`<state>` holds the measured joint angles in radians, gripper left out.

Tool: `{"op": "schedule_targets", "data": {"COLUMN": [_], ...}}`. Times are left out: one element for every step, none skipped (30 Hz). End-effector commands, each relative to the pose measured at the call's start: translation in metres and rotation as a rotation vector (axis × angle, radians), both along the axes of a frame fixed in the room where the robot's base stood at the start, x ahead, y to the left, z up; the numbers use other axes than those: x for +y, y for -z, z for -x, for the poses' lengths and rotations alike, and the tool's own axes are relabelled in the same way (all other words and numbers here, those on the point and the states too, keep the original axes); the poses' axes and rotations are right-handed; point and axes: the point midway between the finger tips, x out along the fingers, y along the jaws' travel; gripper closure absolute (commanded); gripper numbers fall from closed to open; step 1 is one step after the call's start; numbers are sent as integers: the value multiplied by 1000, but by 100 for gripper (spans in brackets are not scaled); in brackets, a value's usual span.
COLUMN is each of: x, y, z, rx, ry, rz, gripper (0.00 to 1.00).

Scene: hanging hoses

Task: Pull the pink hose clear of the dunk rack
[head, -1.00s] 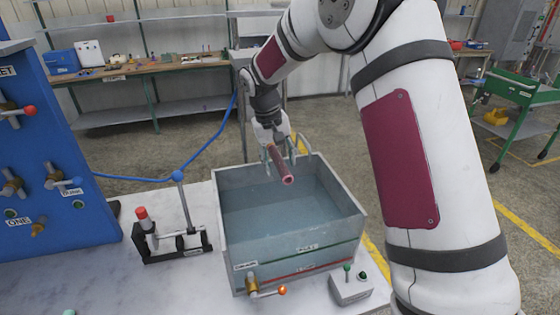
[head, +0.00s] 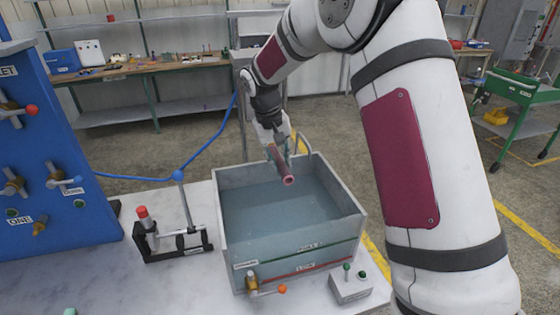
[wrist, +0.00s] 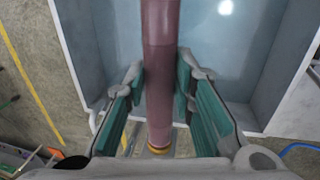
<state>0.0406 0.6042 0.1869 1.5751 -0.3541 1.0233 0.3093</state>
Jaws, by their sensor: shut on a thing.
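The pink hose (head: 282,167) is a short dull-pink tube above the far part of the water tank (head: 232,254), its open end tilted down toward the head camera. In the wrist view the hose (wrist: 159,70) runs from the top edge down between the teal finger pads, with a yellow-orange ring near its lower end. My gripper (head: 279,153) is shut on the hose, a pad on each side (wrist: 160,92). A pale metal loop (head: 303,143) stands at the tank's far rim, close behind the gripper; I cannot tell whether it is the dunk rack or touches the hose.
A black stand with a red-topped handle (head: 142,213) is left of the tank. A blue hose (head: 207,146) hangs behind it. A valve with an orange knob (head: 282,289) and a small switch box (head: 350,287) are at the tank's front. A blue panel (head: 60,150) stands at left.

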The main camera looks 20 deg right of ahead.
Motion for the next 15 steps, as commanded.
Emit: {"op": "schedule_targets", "data": {"x": [0, 0, 0, 0, 0, 0, 0, 0, 0, 0, 0, 0, 0, 0, 0], "y": [0, 0, 0, 0, 0, 0, 0, 0, 0, 0, 0, 0, 0, 0, 0], "z": [1, 1, 2, 2, 2, 3, 3, 3, 4, 4, 4, 5, 5, 5, 6], "rx": [0, 0, 0, 0, 0, 0, 0, 0, 0, 0, 0, 0, 0, 0, 0], "ry": [0, 0, 0, 0, 0, 0, 0, 0, 0, 0, 0, 0, 0, 0, 0], "rz": [0, 0, 0, 0, 0, 0, 0, 0, 0, 0, 0, 0, 0, 0, 0], "gripper": [100, 100, 100, 100, 100, 100, 100, 100, 100, 100, 100, 100, 100, 100, 100]}}
